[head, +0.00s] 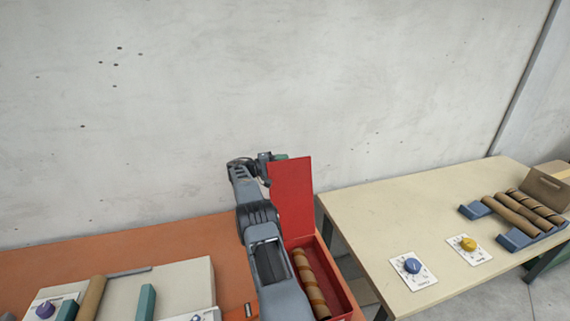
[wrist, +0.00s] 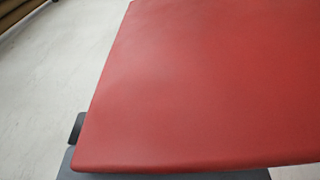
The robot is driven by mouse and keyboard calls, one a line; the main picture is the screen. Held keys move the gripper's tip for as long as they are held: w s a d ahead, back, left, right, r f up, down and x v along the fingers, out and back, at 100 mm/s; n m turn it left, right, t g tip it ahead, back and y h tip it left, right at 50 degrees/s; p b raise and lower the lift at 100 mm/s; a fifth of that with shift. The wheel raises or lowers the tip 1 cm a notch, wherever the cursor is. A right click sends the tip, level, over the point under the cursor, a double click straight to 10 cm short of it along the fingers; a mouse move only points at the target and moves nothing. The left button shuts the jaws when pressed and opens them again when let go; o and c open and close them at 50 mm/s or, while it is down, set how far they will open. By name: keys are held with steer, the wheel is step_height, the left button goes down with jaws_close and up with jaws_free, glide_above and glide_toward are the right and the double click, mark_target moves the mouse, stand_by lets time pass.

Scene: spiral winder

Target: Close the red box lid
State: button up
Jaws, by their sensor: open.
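The red box (head: 345,296) stands at the right end of the orange table in the head view. Its red lid (head: 292,200) is open and stands about upright at the box's back. The lid also fills most of the wrist view (wrist: 190,85). My gripper (head: 258,166) is open, near the lid's upper left edge. My arm hides the box's left side. I cannot tell whether the gripper touches the lid.
A white panel (head: 180,285) with knobs and a brown roll lies on the orange table (head: 120,243), left of my arm. A pale table (head: 400,225) to the right, across a gap, bears two dial cards and rolls on blue supports. A concrete wall (head: 300,80) rises behind.

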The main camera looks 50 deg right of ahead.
steer(key=shift+d, duration=0.1)
steer(key=shift+f, duration=0.1)
jaws_close()
steer(key=shift+s, duration=0.1)
